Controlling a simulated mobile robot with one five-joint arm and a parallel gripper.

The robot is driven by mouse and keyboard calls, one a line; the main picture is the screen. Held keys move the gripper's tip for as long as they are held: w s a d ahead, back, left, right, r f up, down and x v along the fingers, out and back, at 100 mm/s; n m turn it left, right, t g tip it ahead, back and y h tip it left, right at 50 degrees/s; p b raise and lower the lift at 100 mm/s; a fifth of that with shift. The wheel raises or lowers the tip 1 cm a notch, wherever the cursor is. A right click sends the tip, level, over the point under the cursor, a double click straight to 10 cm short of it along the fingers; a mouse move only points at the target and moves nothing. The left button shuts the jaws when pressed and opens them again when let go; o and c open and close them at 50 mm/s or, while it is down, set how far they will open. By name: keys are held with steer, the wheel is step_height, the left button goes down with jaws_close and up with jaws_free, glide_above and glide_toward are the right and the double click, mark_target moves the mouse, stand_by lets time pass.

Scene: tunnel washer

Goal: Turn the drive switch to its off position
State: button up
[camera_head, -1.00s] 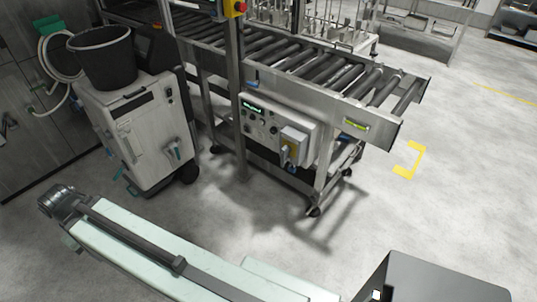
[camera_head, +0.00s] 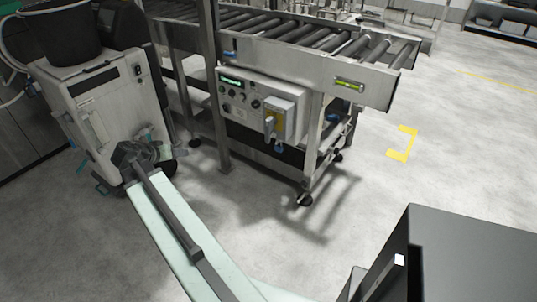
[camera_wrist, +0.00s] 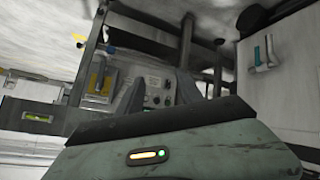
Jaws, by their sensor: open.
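The drive switch (camera_head: 270,126) appears to be the grey lever on a yellow plate, on a pale box at the right of the control panel (camera_head: 238,100). Its lever looks roughly upright; its position marks are too small to read. In the wrist view, which is turned upside down, the yellow switch plate (camera_wrist: 98,77) shows left of my gripper. My gripper (camera_wrist: 158,90) is open and empty, its two dark fingers pointing toward the panel and apart from it.
A roller conveyor (camera_head: 300,55) runs above the panel on steel legs. A white wheeled machine (camera_head: 105,110) with a black bucket (camera_head: 65,35) stands left of the panel, close to my arm. The floor right of the conveyor is clear, with a yellow corner mark (camera_head: 408,145).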

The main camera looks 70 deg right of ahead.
steer(key=s+d+f+m+g+h+b, duration=0.1)
steer(key=s+d+f+m+h+b, duration=0.2)
steer(key=d, duration=0.4)
steer(key=s+d+f+m+g+b, duration=0.1)
steer(key=s+d+f+b, duration=0.2)
steer(key=s+d+b, duration=0.3)
steer(key=m+g+h+b, duration=0.2)
steer(key=m+h+b, duration=0.2)
steer(key=b, duration=0.5)
glide_toward(267, 130)
steer(key=w+x, duration=0.1)
steer(key=x, duration=1)
steer(key=shift+s+a+f, duration=0.1)
steer(key=shift+s+a, duration=0.05)
steer(key=shift+s, duration=0.25)
jaws_close()
